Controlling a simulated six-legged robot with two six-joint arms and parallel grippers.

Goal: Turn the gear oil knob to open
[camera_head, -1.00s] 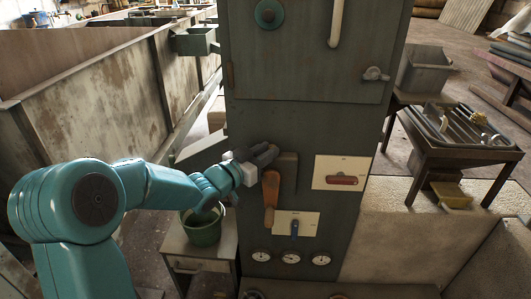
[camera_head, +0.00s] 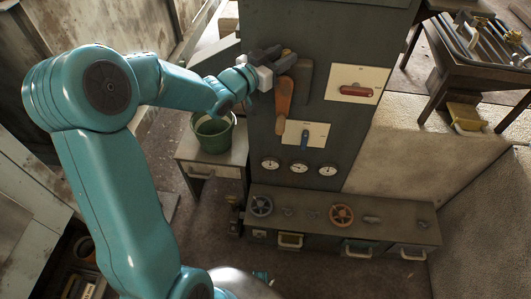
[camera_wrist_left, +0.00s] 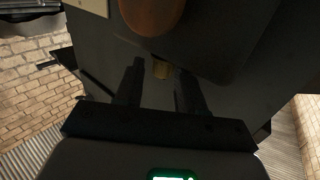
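No label for the gear oil knob is readable. A dark grey cabinet (camera_head: 330,20) carries an orange lever (camera_head: 284,103), a red handle (camera_head: 356,91) on a white plate and a blue handle (camera_head: 304,140) on another. My left gripper (camera_head: 278,60) is at the upper end of the orange lever, its fingers pointing at the cabinet. In the left wrist view the fingers are apart, with a small brass piece (camera_wrist_left: 161,69) beyond the gap and the orange lever (camera_wrist_left: 152,14) above; contact cannot be told. My right gripper is out of view.
A low bench (camera_head: 395,234) below holds a grey-purple handwheel (camera_head: 260,206) and an orange handwheel (camera_head: 342,215). Several gauges (camera_head: 299,165) sit above it. A green bucket (camera_head: 213,133) stands on a small table (camera_head: 232,172) at left. Another table (camera_head: 503,78) stands at upper right.

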